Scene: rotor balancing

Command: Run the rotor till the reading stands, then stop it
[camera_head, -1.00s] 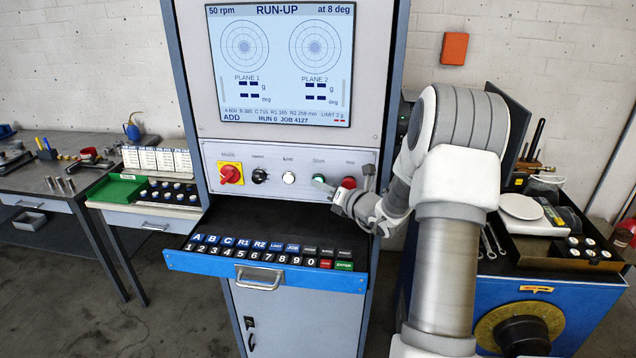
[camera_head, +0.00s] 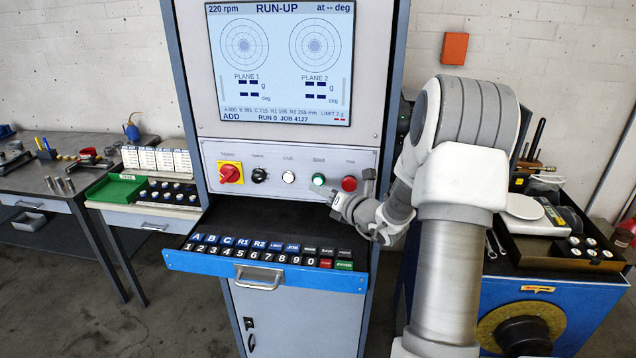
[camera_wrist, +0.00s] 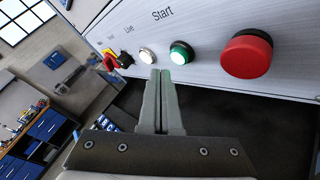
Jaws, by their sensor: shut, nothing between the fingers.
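The screen (camera_head: 281,65) reads RUN-UP, 220 rpm, at -- deg, with dashes for plane 1 and plane 2. Below it on the panel (camera_head: 215,152) are the green Start button (camera_head: 318,179) and the red Stop button (camera_head: 349,183). In the wrist view the Start button (camera_wrist: 181,52) appears lit, and the big red button (camera_wrist: 246,54) is to its right. My gripper (camera_head: 335,200) is shut and empty, just below and in front of the Start button, apart from it. In the wrist view its fingertips (camera_wrist: 163,75) point at the panel. The rotor itself cannot be made out.
The open keypad drawer (camera_head: 210,264) juts out below the panel. A yellow and red main switch (camera_head: 230,173), a black knob (camera_head: 259,175) and a white button (camera_head: 289,177) are left of Start. Benches with tools stand on both sides.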

